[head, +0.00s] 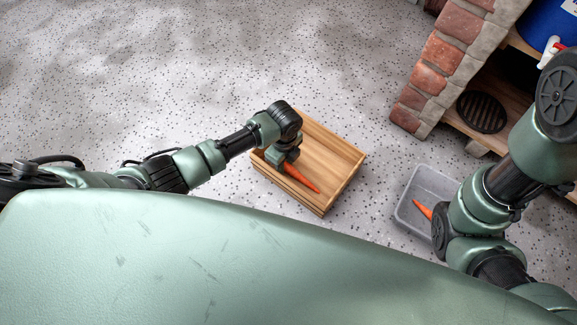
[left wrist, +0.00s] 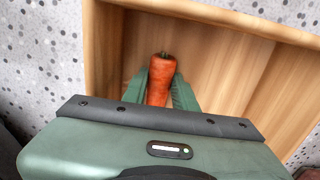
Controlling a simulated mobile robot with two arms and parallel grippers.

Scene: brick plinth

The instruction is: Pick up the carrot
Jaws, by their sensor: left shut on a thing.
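An orange carrot (head: 300,178) is at the wooden crate (head: 342,186), its tip pointing to the lower right in the head view. My left gripper (head: 284,160) is shut on the carrot. In the left wrist view the carrot (left wrist: 161,80) stands between the two green fingers (left wrist: 160,92), its stem end facing away. I cannot tell whether the carrot touches the crate floor. A second orange carrot (head: 422,209) lies in a grey bin (head: 405,191), partly hidden by my right arm. My right gripper is not visible.
A brick plinth (head: 440,65) with wooden shelves stands at the upper right. It holds a round black grate (head: 481,111) and a blue container (head: 550,22) with a red and white tap. The speckled floor (head: 180,80) at the left is clear.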

